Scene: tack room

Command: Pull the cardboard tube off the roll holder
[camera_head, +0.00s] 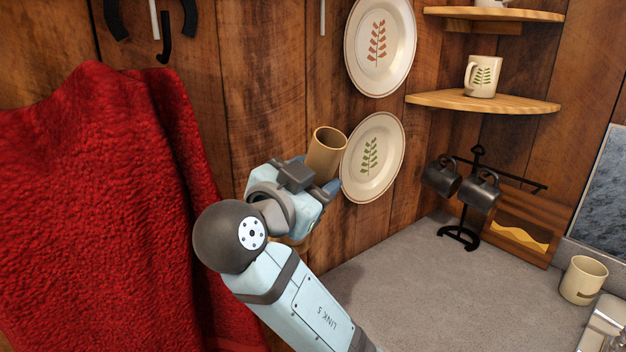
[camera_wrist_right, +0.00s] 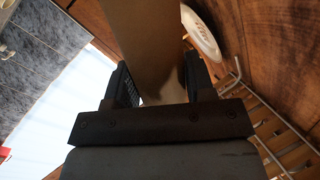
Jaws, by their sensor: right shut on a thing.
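The cardboard tube (camera_head: 325,152) is a short brown hollow cylinder with its open end facing up, slightly tilted, in front of the wooden wall. My right gripper (camera_head: 317,173) is shut around its lower part. In the right wrist view the tube (camera_wrist_right: 145,40) runs between the two dark fingers of my right gripper (camera_wrist_right: 160,86). I cannot make out the roll holder for certain, nor whether the tube touches it. My left gripper is not in view.
A red towel (camera_head: 95,190) hangs at the left. Two plates (camera_head: 380,45) (camera_head: 358,178) are on the wall, the lower one close behind the tube. A grey counter (camera_head: 420,290) holds a black mug stand (camera_head: 458,235) and a cream mug (camera_head: 583,281). Corner shelves (camera_head: 485,103) are above.

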